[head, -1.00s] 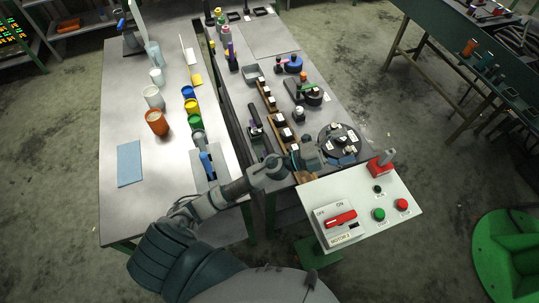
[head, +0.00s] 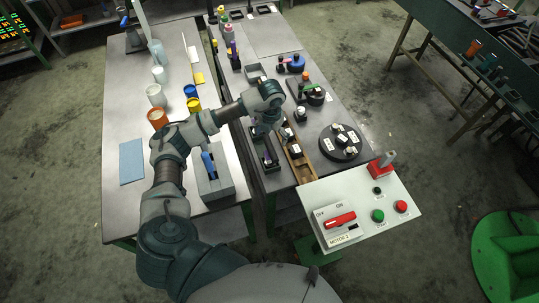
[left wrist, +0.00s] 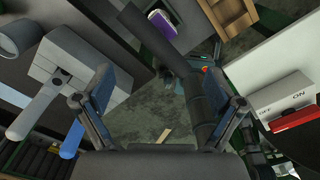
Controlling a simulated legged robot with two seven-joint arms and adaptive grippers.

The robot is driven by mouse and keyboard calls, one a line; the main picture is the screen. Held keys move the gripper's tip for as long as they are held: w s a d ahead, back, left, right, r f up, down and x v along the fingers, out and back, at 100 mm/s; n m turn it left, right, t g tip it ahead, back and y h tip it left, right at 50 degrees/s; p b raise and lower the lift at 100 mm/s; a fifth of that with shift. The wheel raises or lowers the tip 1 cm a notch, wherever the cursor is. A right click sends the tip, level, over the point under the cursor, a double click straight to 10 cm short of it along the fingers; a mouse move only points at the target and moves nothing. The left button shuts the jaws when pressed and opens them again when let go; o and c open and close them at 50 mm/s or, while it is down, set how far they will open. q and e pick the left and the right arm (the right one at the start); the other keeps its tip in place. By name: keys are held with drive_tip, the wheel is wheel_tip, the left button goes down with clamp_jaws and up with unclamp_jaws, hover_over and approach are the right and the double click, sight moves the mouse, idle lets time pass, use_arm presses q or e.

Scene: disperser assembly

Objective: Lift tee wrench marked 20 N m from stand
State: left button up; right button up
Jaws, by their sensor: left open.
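My left gripper (head: 265,133) is over the table's near middle, pointing down, above a dark stand (head: 266,158) with a purple patch. In the left wrist view its fingers (left wrist: 160,108) are spread. The 20 N m mark cannot be read. The purple patch (left wrist: 160,20) shows beyond the bar. My right gripper is not in view.
A grey block (head: 215,188) with a blue handle (head: 208,163) stands left of the gripper. A wooden rack (head: 300,168), a round black tray (head: 340,142) and a white motor switch panel (head: 360,205) lie to the right. A blue sheet (head: 131,161) lies far left.

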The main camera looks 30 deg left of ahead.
sight(272, 147)
use_arm(q)
drive_tip(key=f, duration=0.4)
drive_tip(key=f+p, duration=0.1)
drive_tip(key=f, duration=0.2)
drive_tip(key=shift+d, duration=0.3)
drive_tip(key=f+p, duration=0.1)
drive_tip(key=f, duration=0.1)
drive_tip(key=a+f, duration=0.1)
drive_tip(key=f, duration=0.1)
drive_tip(key=shift+f+p, duration=0.15)
drive_tip(key=shift+p, duration=0.2)
drive_tip(key=shift+w+f, duration=0.1)
drive_tip(key=shift+f, duration=0.4)
drive_tip(key=shift+r, duration=0.1)
drive_tip(key=c, duration=1.6)
